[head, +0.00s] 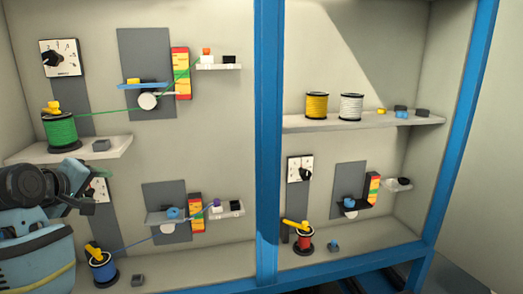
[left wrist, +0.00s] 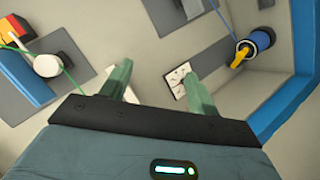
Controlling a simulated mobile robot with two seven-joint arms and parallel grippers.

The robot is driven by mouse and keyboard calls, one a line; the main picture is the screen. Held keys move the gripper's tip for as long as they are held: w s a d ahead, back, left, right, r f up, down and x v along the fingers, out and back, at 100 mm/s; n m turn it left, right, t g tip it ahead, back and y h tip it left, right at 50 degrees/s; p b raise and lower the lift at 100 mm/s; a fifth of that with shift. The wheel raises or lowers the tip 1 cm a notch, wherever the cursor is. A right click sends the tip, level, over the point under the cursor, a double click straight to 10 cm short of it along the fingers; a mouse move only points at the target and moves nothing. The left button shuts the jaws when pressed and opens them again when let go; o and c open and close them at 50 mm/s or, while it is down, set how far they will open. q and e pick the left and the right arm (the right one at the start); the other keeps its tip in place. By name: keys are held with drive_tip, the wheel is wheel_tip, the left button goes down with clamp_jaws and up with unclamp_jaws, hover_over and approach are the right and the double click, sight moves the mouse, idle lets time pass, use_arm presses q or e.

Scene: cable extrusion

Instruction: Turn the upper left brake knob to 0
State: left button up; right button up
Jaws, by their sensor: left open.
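The upper left brake knob (head: 53,60) is black and sits on a white square dial plate at the top left of the head view. Its setting is too small to read. My left gripper (head: 86,184) is below it, in front of the lower left dial (head: 99,190) and partly covering that dial. In the left wrist view, the two greenish fingers (left wrist: 155,80) are apart with nothing between them. A white dial (left wrist: 179,78) shows behind the right finger there, apparently the lower left one. The upper left knob is not seen in that view. My right gripper is not in view.
A green cable runs to a white pulley (head: 148,101). A blue spool (head: 102,270) stands below. A blue post (head: 268,140) divides the cabinet.

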use_arm(q)
drive_tip(key=s+d+f+m+g, duration=0.2)
drive_tip(key=s+d+f, duration=0.15)
drive_tip(key=f, duration=0.55)
drive_tip(key=s+d+f+m+g, duration=0.25)
drive_tip(key=s+f, duration=0.25)
drive_tip(key=f, duration=0.4)
drive_tip(key=s+d+f+m+g, duration=0.1)
drive_tip(key=s+d+f+m, duration=0.3)
drive_tip(key=f, duration=0.5)
drive_tip(key=s+d+f+m+g, duration=0.2)
drive_tip(key=s+d+f, duration=0.15)
drive_tip(key=s, duration=0.55)
drive_tip(key=s+d+f+m+g, duration=0.15)
drive_tip(key=s+f, duration=0.25)
drive_tip(key=s, duration=0.4)
drive_tip(key=s+d+f+m+g, duration=0.1)
drive_tip(key=s+d+f+m, duration=0.2)
drive_tip(key=s, duration=0.6)
drive_tip(key=w+d+f+t+h, duration=0.1)
drive_tip(key=w+f+t, duration=0.2)
drive_tip(key=f, duration=0.2)
drive_tip(key=w+d+f+n+t+h, duration=0.1)
drive_tip(key=w+f+t, duration=0.2)
drive_tip(key=f, duration=0.3)
drive_tip(key=shift+w+d+f+t, duration=0.2)
drive_tip(key=shift+w+d+t, duration=0.1)
drive_tip(key=shift+t, duration=0.3)
